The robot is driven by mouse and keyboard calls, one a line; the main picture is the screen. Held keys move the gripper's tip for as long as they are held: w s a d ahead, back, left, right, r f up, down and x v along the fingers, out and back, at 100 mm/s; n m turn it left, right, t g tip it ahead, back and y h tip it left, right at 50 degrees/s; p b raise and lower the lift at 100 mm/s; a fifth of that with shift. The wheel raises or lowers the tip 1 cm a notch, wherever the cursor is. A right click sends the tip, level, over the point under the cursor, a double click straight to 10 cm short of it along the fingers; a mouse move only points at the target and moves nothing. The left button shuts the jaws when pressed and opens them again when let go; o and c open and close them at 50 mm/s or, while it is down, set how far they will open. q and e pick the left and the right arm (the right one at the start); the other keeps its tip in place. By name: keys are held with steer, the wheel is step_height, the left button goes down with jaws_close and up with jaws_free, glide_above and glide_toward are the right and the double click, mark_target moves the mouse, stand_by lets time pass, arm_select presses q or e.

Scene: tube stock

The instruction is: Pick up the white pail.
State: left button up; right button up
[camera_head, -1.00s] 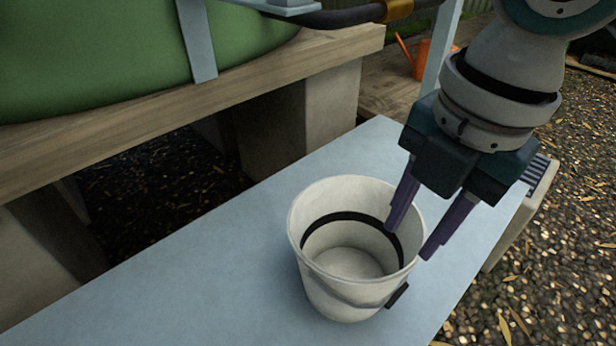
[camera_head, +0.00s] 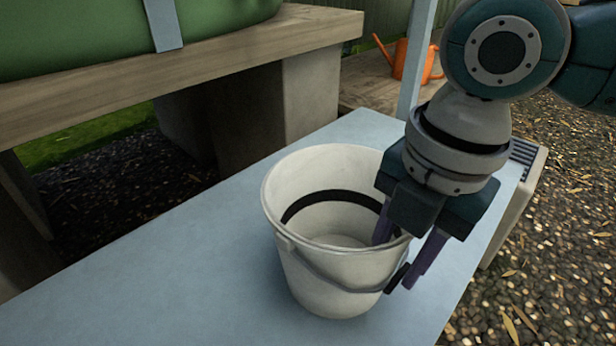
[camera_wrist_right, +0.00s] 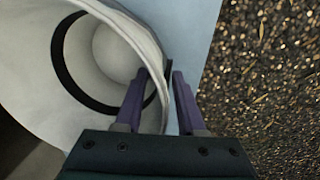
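The white pail (camera_head: 325,275) stands upright on a pale blue bench. It is empty inside, with a dark band around its inner wall and its wire handle hanging down the front. My right gripper (camera_head: 393,262) is at the pail's right rim, pointing down. One purple finger is inside the pail and the other is outside, so the fingers straddle the wall. In the right wrist view the fingers (camera_wrist_right: 158,88) are apart with the pail's rim (camera_wrist_right: 150,40) between them. I cannot tell whether either finger touches the wall. My left gripper is out of view.
The pale blue bench (camera_head: 170,270) is bare to the left of the pail. A green tank (camera_head: 70,35) on a wooden stand (camera_head: 220,60) is behind it. An orange watering can (camera_head: 412,60) stands at the back. Gravel (camera_head: 565,240) lies to the right.

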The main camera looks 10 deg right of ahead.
steer(key=shift+r, duration=0.1)
jaws_close()
stand_by(1.3)
